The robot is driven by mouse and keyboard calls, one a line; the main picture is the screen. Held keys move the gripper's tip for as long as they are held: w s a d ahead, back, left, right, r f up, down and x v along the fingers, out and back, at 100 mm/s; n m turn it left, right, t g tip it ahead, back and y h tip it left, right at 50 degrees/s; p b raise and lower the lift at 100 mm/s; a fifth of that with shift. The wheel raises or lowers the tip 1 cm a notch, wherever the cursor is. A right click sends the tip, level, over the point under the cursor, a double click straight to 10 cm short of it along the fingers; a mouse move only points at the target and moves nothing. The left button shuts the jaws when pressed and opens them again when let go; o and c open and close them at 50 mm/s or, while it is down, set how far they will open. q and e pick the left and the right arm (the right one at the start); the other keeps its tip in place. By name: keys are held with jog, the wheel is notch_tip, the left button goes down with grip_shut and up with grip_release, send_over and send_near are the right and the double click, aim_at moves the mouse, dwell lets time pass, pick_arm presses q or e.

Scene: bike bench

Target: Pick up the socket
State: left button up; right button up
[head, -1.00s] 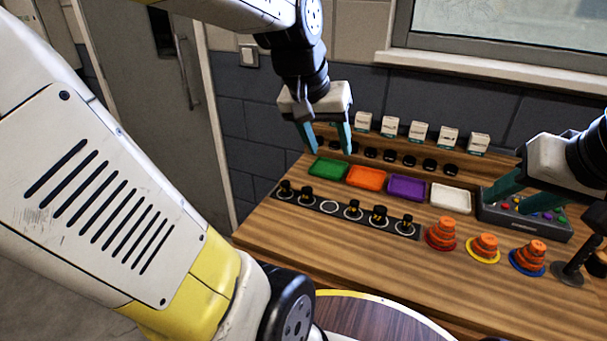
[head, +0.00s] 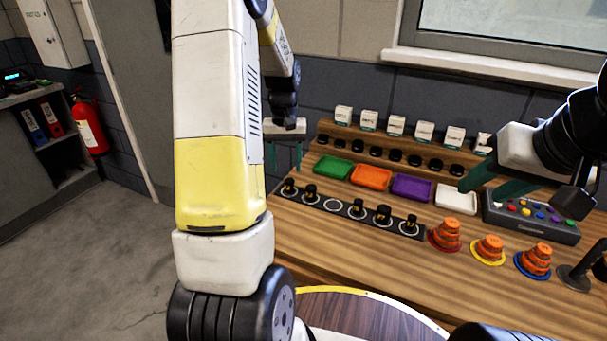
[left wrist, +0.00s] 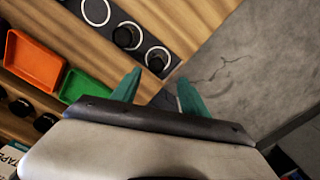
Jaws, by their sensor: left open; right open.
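Several black sockets, some with yellow bands, stand on a dark strip (head: 321,204) with white rings, near the bench's left end. The leftmost socket (head: 288,188) and its neighbour (head: 310,194) stand left of a bare ring (head: 332,205). My left gripper (head: 286,160) is open and empty, behind the strip's left end, partly hidden by my arm. In the left wrist view the end socket (left wrist: 157,61) lies just beyond and between the open fingertips (left wrist: 158,82); another socket (left wrist: 126,37) is farther up-left. My right gripper (head: 493,186) is open over the grey button box.
Green (head: 332,166), orange (head: 371,177), purple (head: 411,187) and white (head: 456,198) trays line the bench behind the strip. The grey box (head: 530,219) is at right. Orange cone stacks (head: 445,236) stand in front. Black round pieces and small boxes (head: 396,125) stand behind.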

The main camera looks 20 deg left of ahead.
aim_at(289, 180)
pick_arm(q)
jog(key=f, duration=0.4)
jog(key=d+f, duration=0.1)
jog(key=f, duration=0.1)
jog(key=shift+s+f, duration=0.2)
jog(key=shift+c, duration=0.2)
grip_shut()
